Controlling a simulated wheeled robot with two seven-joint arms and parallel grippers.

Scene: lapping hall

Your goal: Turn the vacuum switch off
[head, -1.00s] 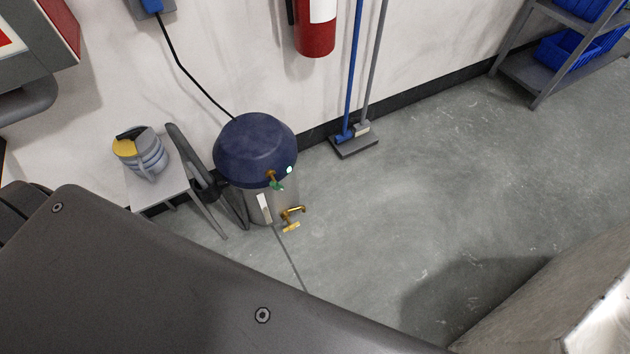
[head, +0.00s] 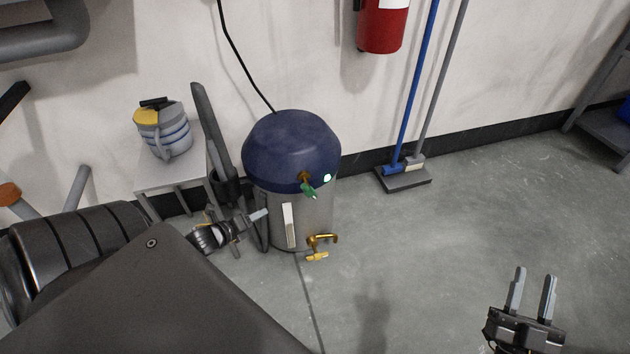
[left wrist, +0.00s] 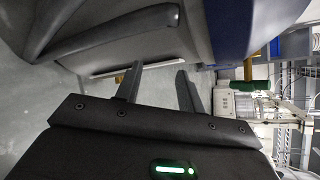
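The vacuum (head: 290,150) has a dark blue dome on a grey metal drum and stands on the floor by the wall. A green lever (head: 308,190) on a brass fitting sticks out from the dome's front, beside a small lit green lamp (head: 327,178). I cannot tell which of these is the switch. The lever also shows in the left wrist view (left wrist: 252,86). My left gripper (head: 240,216) is at the drum's left side, below the lever; its fingers (left wrist: 160,68) are apart and empty. My right gripper (head: 533,278) is open and empty over the floor at lower right.
A brass tap (head: 319,245) sticks out low on the drum. A small stand (head: 165,178) with a grey and yellow jug (head: 163,130) is to the left. A blue broom (head: 412,100) leans on the wall.

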